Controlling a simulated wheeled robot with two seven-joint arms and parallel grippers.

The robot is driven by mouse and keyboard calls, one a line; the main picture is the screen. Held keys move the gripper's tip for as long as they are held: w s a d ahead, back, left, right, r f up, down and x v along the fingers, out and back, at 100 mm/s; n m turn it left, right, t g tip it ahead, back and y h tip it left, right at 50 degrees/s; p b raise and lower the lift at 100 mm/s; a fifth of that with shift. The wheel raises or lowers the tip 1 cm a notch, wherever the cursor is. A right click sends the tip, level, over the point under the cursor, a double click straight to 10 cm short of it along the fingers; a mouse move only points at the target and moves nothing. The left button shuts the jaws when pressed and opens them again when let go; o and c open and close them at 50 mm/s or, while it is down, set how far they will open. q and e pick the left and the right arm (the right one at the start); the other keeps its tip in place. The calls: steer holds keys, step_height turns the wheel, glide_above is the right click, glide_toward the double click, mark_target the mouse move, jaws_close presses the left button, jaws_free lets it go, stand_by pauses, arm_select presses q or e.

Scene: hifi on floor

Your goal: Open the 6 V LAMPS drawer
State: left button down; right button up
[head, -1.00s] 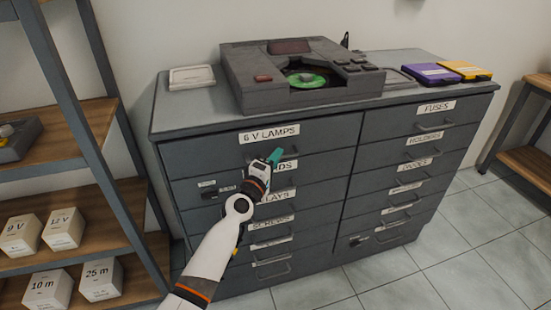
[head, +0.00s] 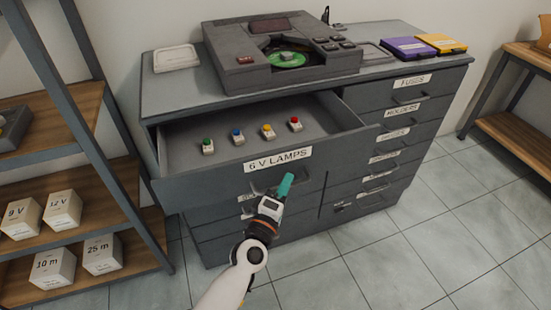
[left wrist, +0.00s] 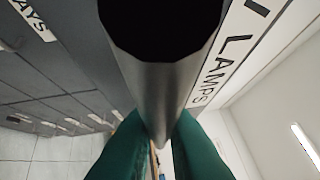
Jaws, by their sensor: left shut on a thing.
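The 6 V LAMPS drawer (head: 215,188) is the top left drawer of the grey cabinet and stands pulled far out in the head view. Its label (head: 278,160) is on the front. Inside lie small lamps with green (head: 208,146), blue (head: 237,136), yellow (head: 268,131) and red (head: 295,124) tops. My left gripper (head: 285,186) has teal fingers and is shut on the drawer's handle at the front. In the left wrist view the handle (left wrist: 160,90) is a grey bar between the teal fingers, with the label beside it. My right gripper is not in view.
A grey player with a green disc (head: 285,55) sits on the cabinet top, with purple (head: 408,47) and yellow (head: 440,43) cases to its right. A shelf with white boxes (head: 62,209) stands at the left. The tiled floor in front is clear.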

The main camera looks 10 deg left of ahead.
arm_select(q)
steer(key=s+d+p, duration=0.1)
steer(key=s+d, duration=0.3)
steer(key=s, duration=0.2)
steer(key=shift+s, duration=0.15)
steer(key=shift+d, duration=0.1)
steer(key=c, duration=1.5)
jaws_free()
steer(key=shift+s+f, duration=0.1)
steer(key=b+v, duration=0.2)
steer(key=v, duration=0.9)
steer(key=shift+s, duration=0.4)
